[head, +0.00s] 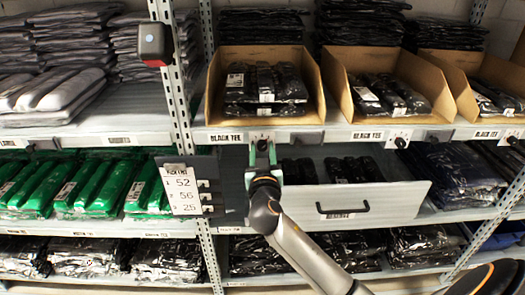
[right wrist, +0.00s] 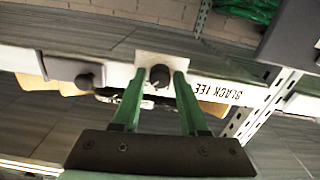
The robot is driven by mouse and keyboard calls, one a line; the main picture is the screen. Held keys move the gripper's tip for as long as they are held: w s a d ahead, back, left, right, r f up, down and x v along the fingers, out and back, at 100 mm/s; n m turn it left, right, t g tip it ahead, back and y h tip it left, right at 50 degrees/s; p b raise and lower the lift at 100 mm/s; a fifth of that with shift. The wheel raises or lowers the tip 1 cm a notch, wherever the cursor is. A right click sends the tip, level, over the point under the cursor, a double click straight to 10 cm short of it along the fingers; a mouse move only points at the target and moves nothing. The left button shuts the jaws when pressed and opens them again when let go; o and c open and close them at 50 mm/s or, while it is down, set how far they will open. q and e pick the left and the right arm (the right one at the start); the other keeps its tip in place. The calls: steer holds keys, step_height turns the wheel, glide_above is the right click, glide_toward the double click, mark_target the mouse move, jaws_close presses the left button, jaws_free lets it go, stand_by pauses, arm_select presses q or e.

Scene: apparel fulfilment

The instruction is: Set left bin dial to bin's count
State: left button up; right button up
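The left bin (head: 309,115) is an open cardboard box on the shelf holding several black bagged tees (head: 265,88). Its dial (right wrist: 160,76) is a dark round knob on a pale plate at the shelf edge, beside a BLACK TEE label. My right gripper (head: 262,152) is in front of this dial and largely hides it in the head view. In the right wrist view its green fingers (right wrist: 158,80) stand apart, one on each side of the knob, with narrow gaps visible. The dial's setting is not readable. My left gripper is not in view.
Two more cardboard bins, middle (head: 342,105) and right (head: 462,90), have their own dials (head: 400,142) below. A pick list card (head: 182,186) hangs on the left post.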

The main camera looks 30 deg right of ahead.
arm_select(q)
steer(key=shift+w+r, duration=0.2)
arm_select(e)
jaws_close()
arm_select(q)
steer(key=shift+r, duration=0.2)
arm_select(e)
steer(key=shift+r+n, duration=0.1)
steer(key=shift+n, duration=0.2)
steer(key=shift+n+p, duration=0.45)
steer(key=shift+n, duration=0.15)
steer(key=shift+n+p, duration=0.5)
steer(key=shift+n, duration=0.7)
steer(key=shift+n+p, duration=0.4)
steer(key=shift+n, duration=0.6)
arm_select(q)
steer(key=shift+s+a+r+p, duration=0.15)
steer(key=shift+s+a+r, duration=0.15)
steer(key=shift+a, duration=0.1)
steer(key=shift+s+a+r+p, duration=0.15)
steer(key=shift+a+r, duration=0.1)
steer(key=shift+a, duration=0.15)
arm_select(e)
steer(key=shift+n, duration=0.7)
